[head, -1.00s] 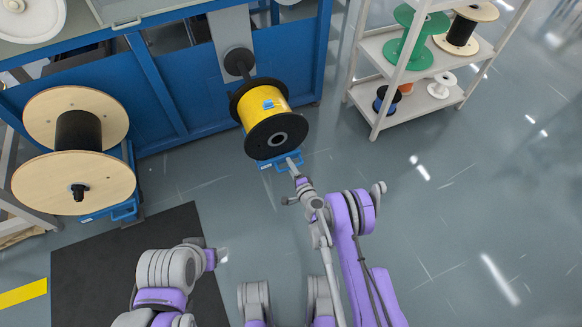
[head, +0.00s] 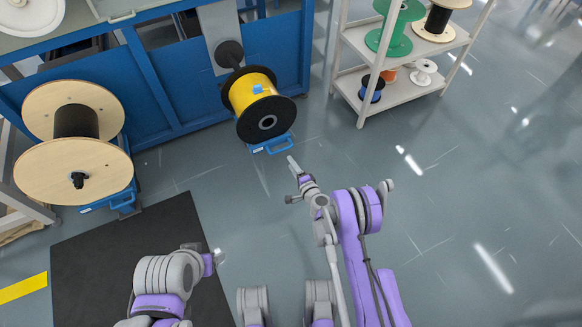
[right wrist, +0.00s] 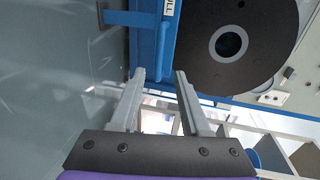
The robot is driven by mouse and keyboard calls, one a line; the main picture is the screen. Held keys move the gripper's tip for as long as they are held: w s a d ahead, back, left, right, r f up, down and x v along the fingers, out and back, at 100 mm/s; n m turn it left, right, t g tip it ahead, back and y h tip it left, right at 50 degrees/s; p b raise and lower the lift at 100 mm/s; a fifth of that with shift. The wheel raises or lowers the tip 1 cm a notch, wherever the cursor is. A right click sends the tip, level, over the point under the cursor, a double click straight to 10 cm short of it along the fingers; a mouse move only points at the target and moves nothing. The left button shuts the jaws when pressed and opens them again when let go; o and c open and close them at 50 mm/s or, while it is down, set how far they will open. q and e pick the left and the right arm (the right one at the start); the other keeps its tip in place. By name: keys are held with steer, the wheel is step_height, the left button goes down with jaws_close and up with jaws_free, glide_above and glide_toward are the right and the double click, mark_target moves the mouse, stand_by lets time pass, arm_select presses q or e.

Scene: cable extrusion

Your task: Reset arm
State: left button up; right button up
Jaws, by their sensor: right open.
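My right gripper (head: 294,178) is in front of the blue machine, a short way below and right of the yellow cable spool (head: 252,92) with black flanges. In the right wrist view its two fingers (right wrist: 158,78) stand apart with nothing between them. The spool's black flange (right wrist: 240,45) shows beyond the fingers at the upper right, and a blue frame (right wrist: 146,38) shows at the upper left. My left arm (head: 165,270) is folded low in the head view. A small end part of it shows, but its fingers cannot be made out.
A blue machine (head: 165,75) spans the back. A large wooden reel (head: 75,165) stands at the left. A white shelf (head: 405,98) with several spools stands at the upper right. A black mat (head: 95,245) lies at the lower left. The floor at the right is clear.

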steer(key=shift+s+d, duration=0.1)
steer(key=shift+s, duration=0.1)
steer(key=shift+r, duration=0.1)
stand_by(0.4)
